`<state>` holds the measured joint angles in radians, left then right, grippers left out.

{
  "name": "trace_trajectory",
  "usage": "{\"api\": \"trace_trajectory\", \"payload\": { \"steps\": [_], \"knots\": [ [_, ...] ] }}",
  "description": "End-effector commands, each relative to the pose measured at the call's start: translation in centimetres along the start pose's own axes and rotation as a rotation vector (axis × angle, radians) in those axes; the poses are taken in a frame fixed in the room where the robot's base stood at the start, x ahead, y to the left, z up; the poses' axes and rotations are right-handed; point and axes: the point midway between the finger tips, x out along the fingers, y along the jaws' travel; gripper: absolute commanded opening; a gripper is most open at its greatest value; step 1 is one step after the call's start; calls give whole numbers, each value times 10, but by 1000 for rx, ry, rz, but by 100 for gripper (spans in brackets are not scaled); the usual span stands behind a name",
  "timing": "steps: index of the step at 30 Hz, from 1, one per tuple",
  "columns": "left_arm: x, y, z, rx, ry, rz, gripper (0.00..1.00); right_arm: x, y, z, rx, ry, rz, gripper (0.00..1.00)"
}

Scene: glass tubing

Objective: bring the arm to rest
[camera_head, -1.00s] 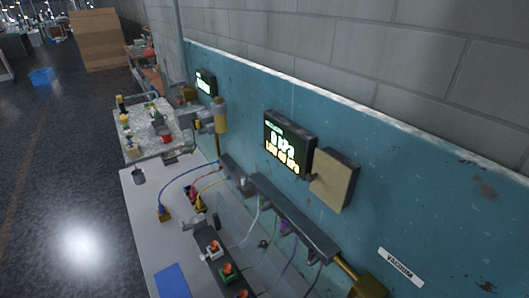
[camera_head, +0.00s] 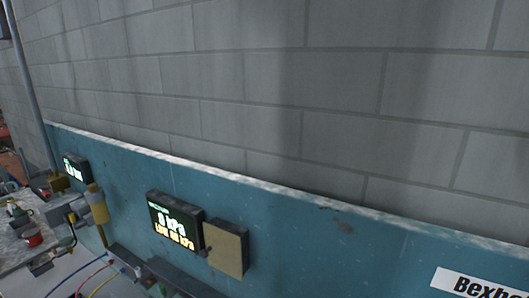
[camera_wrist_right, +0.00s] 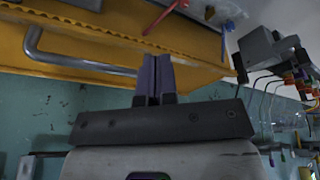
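My right gripper (camera_wrist_right: 158,80) shows in the right wrist view. Its two dark fingers stand side by side, shut, with nothing seen between them. A yellow panel (camera_wrist_right: 100,50) with a bent metal handle (camera_wrist_right: 75,60) is behind and above the fingertips in that picture. I cannot tell how far the fingertips are from it. Neither gripper shows in the head view, and my left gripper is in no view.
In the head view, a teal wall panel (camera_head: 310,235) carries a lit display (camera_head: 174,222) and a tan box (camera_head: 226,248). A cluttered bench (camera_head: 25,235) and coloured cables lie at lower left. In the wrist view, a grey device (camera_wrist_right: 265,50) and hanging cables are at right.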

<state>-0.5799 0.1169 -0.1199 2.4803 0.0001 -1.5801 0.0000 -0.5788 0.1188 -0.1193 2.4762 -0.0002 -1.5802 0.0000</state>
Motion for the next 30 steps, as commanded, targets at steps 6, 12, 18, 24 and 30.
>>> {"api": "trace_trajectory", "payload": {
  "steps": [6,12,18,24,30],
  "knots": [
    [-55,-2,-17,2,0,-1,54,-56,1,-18,2,5,-3,0],
    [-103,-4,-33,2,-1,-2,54,-105,2,-34,2,5,-3,0],
    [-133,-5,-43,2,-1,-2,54,-135,4,-43,1,5,-2,0],
    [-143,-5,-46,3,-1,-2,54,-145,6,-46,-4,3,2,0],
    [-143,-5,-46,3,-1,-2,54,-145,6,-46,-4,3,2,0]
  ]
}}
